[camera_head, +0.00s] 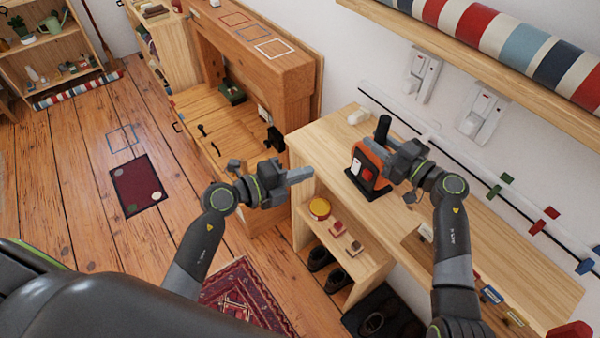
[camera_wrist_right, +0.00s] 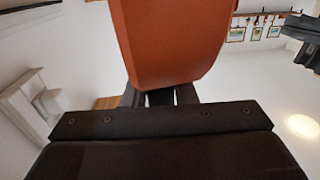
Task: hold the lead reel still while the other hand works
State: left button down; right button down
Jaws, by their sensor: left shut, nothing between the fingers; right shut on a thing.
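The lead reel (camera_head: 360,172), orange and black with a white patch and a red part on its face, stands upright on the wooden bench top. My right gripper (camera_head: 389,165) is shut on the reel from its right side. In the right wrist view the reel (camera_wrist_right: 170,40) is a large orange shape between the fingers, hiding most of them. My left gripper (camera_head: 310,173) is shut and empty, left of the reel and apart from it, near the bench's left edge.
A dark upright cylinder (camera_head: 382,128) stands behind the reel, with a white object (camera_head: 358,117) beside it. White switch boxes (camera_head: 482,112) are on the wall. The shelf below holds a yellow-lidded tin (camera_head: 320,208) and shoes (camera_head: 319,257).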

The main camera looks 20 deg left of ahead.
jog(key=shift+s+f, duration=0.1)
jog(key=shift+f, duration=0.35)
jog(key=c, duration=1.1)
grip_release()
jog(key=shift+r, duration=0.15)
jog(key=shift+d, duration=0.1)
